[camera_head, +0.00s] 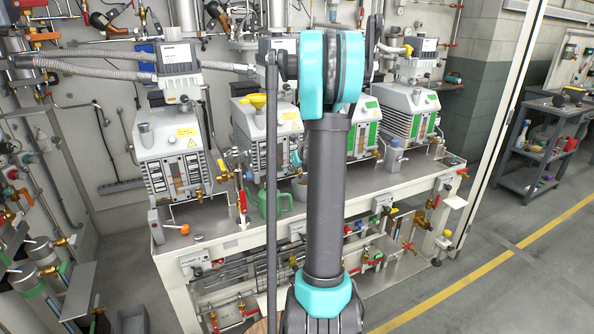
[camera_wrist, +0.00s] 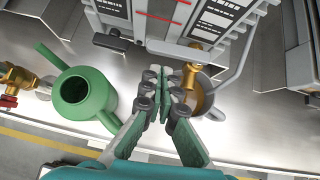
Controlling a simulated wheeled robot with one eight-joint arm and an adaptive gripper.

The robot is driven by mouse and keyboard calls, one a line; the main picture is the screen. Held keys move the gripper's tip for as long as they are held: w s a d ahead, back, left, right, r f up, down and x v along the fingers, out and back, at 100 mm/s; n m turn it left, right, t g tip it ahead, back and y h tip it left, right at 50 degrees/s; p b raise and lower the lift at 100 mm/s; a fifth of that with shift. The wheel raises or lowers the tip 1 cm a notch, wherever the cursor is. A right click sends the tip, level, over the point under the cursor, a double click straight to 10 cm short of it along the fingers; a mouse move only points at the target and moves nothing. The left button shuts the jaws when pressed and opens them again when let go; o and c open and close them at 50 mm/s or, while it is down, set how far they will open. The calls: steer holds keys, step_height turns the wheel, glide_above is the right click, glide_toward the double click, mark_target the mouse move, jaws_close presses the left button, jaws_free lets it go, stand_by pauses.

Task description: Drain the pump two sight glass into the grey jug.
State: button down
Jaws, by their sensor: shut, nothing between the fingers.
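My gripper (camera_wrist: 165,77) is shut and empty in the wrist view, its fingertips just left of a brass drain fitting (camera_wrist: 192,75) under the pump front. I cannot tell whether they touch it. The grey jug (camera_wrist: 213,92) stands behind and right of the fingers, partly hidden by them and the fitting. Pump two (camera_head: 268,125) is the grey pump with a yellow cap in the head view. Its front shows two red marks (camera_wrist: 160,17) in the wrist view, probably at the sight glass; the liquid level cannot be made out. My arm hides the gripper in the head view.
Other pumps stand at left (camera_head: 172,150) and right (camera_head: 408,110). A red-handled valve (camera_wrist: 12,85) is at far left.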

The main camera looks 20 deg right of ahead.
steer(key=shift+w, duration=0.75)
steer(key=shift+w+a+r, duration=0.1)
steer(key=shift+w+a, duration=0.15)
steer(key=shift+w, duration=0.35)
steer(key=shift+s, duration=0.1)
steer(key=s+d+r, duration=0.1)
steer(key=s+r, duration=0.6)
steer(key=s, duration=0.5)
steer(key=shift+d, duration=0.15)
